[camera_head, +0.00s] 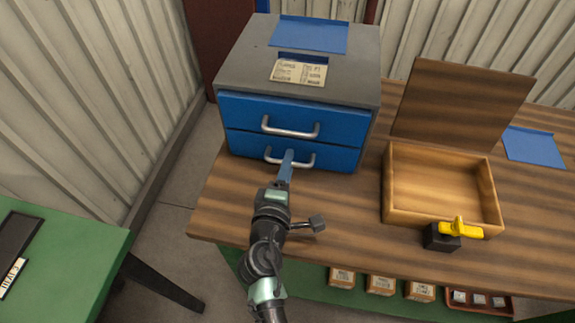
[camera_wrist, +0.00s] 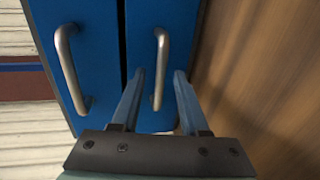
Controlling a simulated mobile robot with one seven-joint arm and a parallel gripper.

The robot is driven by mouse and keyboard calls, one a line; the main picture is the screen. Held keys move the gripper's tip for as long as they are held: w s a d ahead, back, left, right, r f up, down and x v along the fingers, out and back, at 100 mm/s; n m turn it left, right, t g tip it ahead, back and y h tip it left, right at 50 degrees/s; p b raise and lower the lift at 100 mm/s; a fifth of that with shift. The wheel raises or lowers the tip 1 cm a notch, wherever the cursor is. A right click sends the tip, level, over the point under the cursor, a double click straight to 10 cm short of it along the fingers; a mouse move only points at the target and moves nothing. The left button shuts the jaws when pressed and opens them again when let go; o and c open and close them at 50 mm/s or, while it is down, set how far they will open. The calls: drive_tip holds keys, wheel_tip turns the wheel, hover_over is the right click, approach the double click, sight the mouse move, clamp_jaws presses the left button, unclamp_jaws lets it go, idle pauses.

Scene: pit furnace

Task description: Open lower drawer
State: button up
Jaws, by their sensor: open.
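The blue lower drawer (camera_head: 245,145) is shut, in a grey-topped cabinet (camera_head: 362,90) on the wooden table. Its silver bar handle (camera_head: 306,162) is partly hidden by my gripper (camera_head: 289,154) in the head view. In the wrist view, the lower drawer's handle (camera_wrist: 160,65) runs upright between the two blue fingers of my gripper (camera_wrist: 160,76). The fingers are open, one on each side of the bar, with gaps visible. Whether the tips reach past the bar is hard to tell.
The upper drawer (camera_head: 345,131) is shut, with its handle (camera_head: 290,132) just above; that handle is left in the wrist view (camera_wrist: 70,65). An open wooden box (camera_head: 440,215) and a black block with a yellow lever (camera_head: 442,238) are right on the table (camera_head: 340,215).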

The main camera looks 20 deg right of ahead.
clamp_jaws()
idle(1.5)
